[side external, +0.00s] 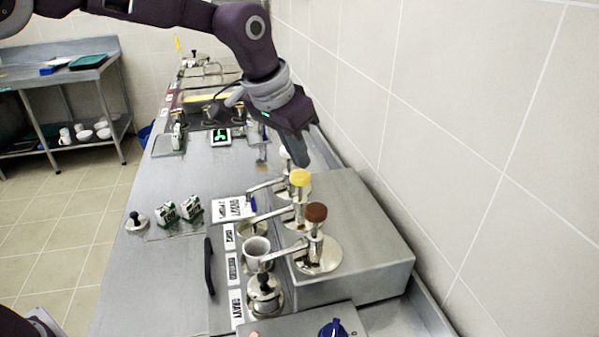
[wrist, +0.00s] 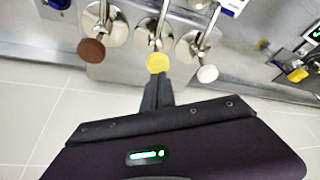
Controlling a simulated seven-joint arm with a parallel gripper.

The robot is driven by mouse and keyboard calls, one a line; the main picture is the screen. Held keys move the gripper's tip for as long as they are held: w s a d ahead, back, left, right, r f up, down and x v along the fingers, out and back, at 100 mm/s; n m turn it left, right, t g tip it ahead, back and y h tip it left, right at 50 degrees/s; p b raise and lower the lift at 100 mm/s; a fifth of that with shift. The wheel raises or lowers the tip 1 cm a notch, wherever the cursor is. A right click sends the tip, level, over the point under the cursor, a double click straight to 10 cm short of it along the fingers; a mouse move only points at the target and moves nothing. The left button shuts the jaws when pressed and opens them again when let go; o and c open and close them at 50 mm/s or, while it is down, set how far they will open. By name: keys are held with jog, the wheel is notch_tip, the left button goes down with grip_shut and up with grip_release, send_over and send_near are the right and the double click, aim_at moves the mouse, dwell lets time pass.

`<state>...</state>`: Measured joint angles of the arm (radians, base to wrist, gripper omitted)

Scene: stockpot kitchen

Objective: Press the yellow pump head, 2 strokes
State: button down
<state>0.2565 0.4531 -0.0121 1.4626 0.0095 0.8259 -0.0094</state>
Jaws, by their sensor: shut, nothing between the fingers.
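The yellow pump head (side external: 299,178) is the middle one of three pumps on a steel box (side external: 355,215). It also shows in the wrist view (wrist: 157,62), just beyond the tips of my gripper (wrist: 160,78). In the side view my gripper (side external: 299,162) is shut and empty, pointing down close to the yellow head. I cannot tell whether the fingers touch it. The yellow head stands upright on its metal stem, at about the height of its neighbours.
A brown pump head (side external: 316,212) stands nearer the camera and a white one (side external: 284,153) farther away, partly behind my gripper. The tiled wall (side external: 440,130) runs close on the right.

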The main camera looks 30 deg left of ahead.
aim_at(298, 175)
dwell(0.6)
jog(key=shift+f, duration=2.2)
jog(key=shift+r, duration=2.2)
jog(key=shift+f, duration=2.15)
jog(key=shift+r, duration=2.15)
